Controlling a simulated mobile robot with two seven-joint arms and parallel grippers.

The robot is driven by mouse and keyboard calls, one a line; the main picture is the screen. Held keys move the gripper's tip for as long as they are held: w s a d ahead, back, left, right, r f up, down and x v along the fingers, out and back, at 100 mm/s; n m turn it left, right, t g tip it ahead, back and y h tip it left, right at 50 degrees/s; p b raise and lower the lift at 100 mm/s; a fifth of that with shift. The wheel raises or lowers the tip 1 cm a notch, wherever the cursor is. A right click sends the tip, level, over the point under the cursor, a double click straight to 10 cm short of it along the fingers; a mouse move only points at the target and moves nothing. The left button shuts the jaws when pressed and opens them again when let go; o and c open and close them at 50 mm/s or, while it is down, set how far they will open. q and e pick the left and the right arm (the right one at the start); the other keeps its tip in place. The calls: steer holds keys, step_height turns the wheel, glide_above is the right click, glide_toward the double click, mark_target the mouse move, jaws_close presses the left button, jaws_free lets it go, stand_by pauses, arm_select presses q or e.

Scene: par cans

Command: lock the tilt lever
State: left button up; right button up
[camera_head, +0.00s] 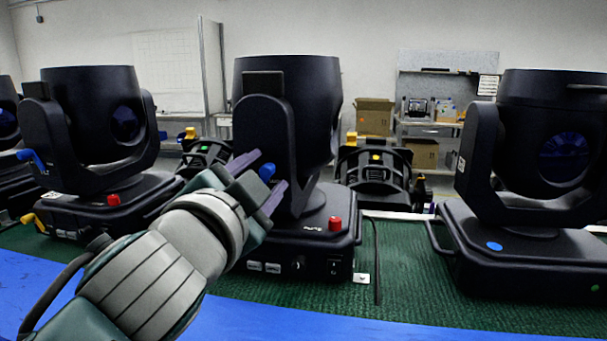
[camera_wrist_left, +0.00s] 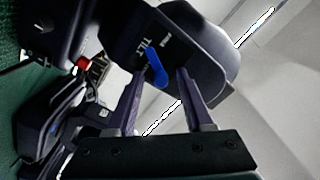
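The blue tilt lever (camera_head: 267,171) is on the yoke arm of the middle black moving-head light (camera_head: 290,105). In the left wrist view the lever (camera_wrist_left: 156,68) sticks out at a slant beside a white TILT label (camera_wrist_left: 146,47). My left gripper (camera_head: 261,178) is open in front of the yoke. Its two purple fingers stand on either side of the lever in the wrist view, with a gap to each. I cannot tell exactly how deep the lever sits between the fingertips. My right gripper is not in view.
A red knob (camera_head: 335,223) stands on the middle light's base. Similar lights stand at the left (camera_head: 95,120) and right (camera_head: 540,150), on a green mat (camera_head: 420,290). A thin dark rod or cable (camera_head: 377,262) is right of the middle base. Cardboard boxes (camera_head: 374,117) are behind.

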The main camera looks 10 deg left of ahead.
arm_select(q)
steer(key=shift+s, duration=0.1)
steer(key=s, duration=0.9)
steer(key=shift+s+a, duration=0.25)
steer(key=shift+s, duration=0.1)
steer(key=s+a+f+n+g+y+p, duration=0.1)
steer(key=s+a+f+n+g+y, duration=0.2)
steer(key=s+a+f+n+g, duration=0.5)
steer(key=s+d+f+g+h+p, duration=0.1)
steer(key=s+f+g, duration=0.15)
steer(key=s, duration=0.45)
steer(key=s+d+f+g+h+p, duration=0.1)
steer(key=s+f+g, duration=0.1)
steer(key=s+g, duration=0.35)
step_height(320, 180, up, 37)
steer(key=s+t+p, duration=0.1)
steer(key=s+p, duration=0.1)
steer(key=p, duration=3.5)
steer(key=shift+s+r+t, duration=0.15)
steer(key=shift+t, duration=0.15)
